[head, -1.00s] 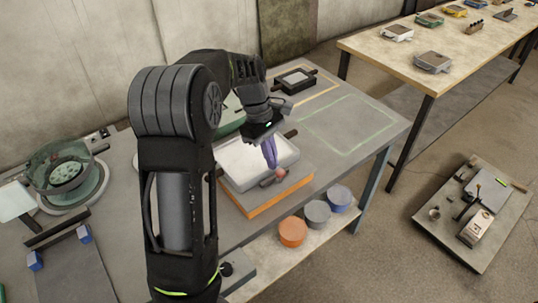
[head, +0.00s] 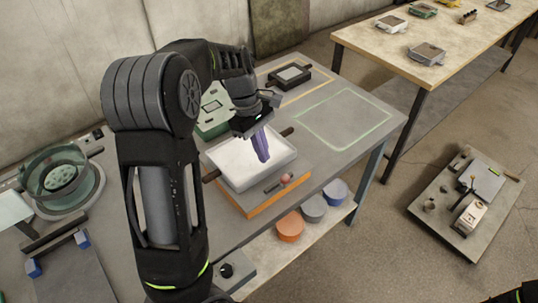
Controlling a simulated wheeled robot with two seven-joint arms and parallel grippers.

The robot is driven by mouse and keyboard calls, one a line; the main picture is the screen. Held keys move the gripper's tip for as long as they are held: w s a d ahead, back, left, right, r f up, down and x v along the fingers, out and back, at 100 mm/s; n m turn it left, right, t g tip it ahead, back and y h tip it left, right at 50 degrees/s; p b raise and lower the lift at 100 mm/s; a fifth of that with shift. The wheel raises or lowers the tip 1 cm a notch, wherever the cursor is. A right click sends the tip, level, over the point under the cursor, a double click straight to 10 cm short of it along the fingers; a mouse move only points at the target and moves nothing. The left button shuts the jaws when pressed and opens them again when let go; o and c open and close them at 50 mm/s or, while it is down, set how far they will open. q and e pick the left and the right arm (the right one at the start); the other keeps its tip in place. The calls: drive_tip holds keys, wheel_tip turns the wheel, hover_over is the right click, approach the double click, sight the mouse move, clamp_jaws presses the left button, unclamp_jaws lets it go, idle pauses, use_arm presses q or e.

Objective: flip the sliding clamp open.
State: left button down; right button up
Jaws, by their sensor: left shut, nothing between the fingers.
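A small clamp with a dark bar and a pinkish round knob (head: 286,178) sits on the front side of a mould box (head: 234,172) with a pale top and orange base. I cannot tell whether the clamp is open or closed. My left gripper (head: 262,156), with purple fingers, is shut and empty. It points down over the pale top, behind the clamp and apart from the knob. My right gripper is out of view; only a bit of my right arm shows at the bottom right corner.
Dark handles (head: 288,132) stick out from the mould box. A green box (head: 212,112) and a dark framed block (head: 289,77) stand behind it. A green-outlined area (head: 343,118) of the table is clear. Several round tubs (head: 290,226) stand on the lower shelf.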

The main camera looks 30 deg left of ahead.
use_arm(q)
drive_tip(key=p+v, duration=0.2)
drive_tip(key=v, duration=0.7)
drive_tip(key=shift+s+d, duration=0.15)
drive_tip(key=shift+d, duration=0.1)
